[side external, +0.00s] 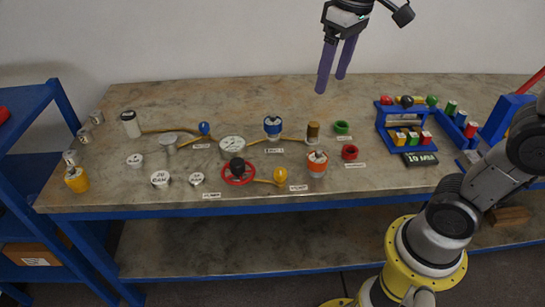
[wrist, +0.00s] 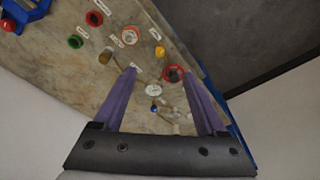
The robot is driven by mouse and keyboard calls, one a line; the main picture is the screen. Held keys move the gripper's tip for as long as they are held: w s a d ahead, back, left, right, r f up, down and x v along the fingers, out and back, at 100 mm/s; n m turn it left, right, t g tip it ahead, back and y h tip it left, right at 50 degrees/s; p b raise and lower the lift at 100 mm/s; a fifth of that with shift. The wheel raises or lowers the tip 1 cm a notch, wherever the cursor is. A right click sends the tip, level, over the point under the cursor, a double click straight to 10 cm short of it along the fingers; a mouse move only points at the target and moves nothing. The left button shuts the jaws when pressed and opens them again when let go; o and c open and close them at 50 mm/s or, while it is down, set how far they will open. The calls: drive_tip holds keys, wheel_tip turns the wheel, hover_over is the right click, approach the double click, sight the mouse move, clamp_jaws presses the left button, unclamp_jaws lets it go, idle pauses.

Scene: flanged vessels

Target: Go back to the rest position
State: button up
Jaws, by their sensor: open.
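My gripper (side external: 334,82) is high above the back part of the workbench (side external: 330,92), with its two purple fingers pointing down. It is apart from every object on the bench. In the wrist view my gripper (wrist: 160,85) shows its fingers spread wide with nothing held between them. Below it in that view lie the bench's vessels and fittings, seen small and from far up.
The bench holds a red handwheel (side external: 238,172), an orange-and-white vessel (side external: 317,163), a blue-topped vessel (side external: 272,125), a green ring (side external: 341,128) and a red ring (side external: 349,152). A blue rack (side external: 393,120) stands right. The air around my gripper is clear.

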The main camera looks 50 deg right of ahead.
drive_tip(key=s+f+t, duration=0.4)
drive_tip(key=s+f, duration=0.4)
drive_tip(key=s, duration=0.4)
drive_tip(key=shift+f, duration=0.25)
